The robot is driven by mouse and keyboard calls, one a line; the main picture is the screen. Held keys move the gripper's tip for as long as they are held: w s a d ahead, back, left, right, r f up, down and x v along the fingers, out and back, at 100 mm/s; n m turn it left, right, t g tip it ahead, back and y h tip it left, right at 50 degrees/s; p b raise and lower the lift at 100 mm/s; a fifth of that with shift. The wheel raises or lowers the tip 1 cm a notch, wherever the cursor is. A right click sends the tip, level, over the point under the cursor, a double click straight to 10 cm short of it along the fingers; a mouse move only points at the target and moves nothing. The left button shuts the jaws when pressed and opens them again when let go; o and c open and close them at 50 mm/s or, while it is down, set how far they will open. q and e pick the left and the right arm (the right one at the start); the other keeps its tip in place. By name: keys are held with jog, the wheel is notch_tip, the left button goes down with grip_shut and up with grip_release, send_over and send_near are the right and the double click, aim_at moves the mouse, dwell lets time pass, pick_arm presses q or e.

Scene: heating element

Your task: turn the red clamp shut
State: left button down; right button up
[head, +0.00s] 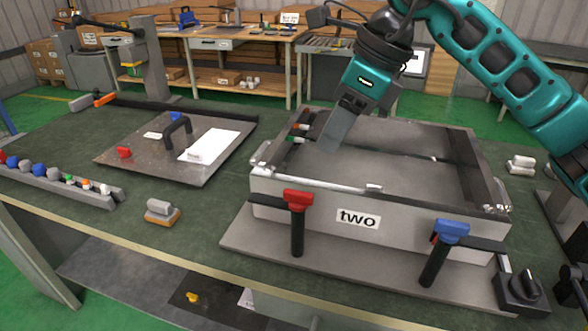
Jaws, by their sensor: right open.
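The red clamp (298,200) is at the front left of a grey box labelled "two" (285,213). Its red head sits at the top of a dark upright handle, in front of the box wall. A blue clamp (452,231) of like shape is at the front right of the box. My right gripper (328,140) hangs over the back left part of the box, pointing down, apart from both clamps. It is open, though its fingers show nearly edge-on. My left gripper is not in view.
A dark plate with a handle (178,130) lies left of the box. A rack of coloured knobs (60,180) runs along the left front edge. A small grey and orange block (162,212) stands between them. A black switch (522,290) is at the front right corner.

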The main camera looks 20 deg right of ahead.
aim_at(298, 192)
jog(key=x, duration=1.2)
jog(key=shift+a+f, duration=0.2)
jog(key=shift+f, duration=0.1)
grip_shut()
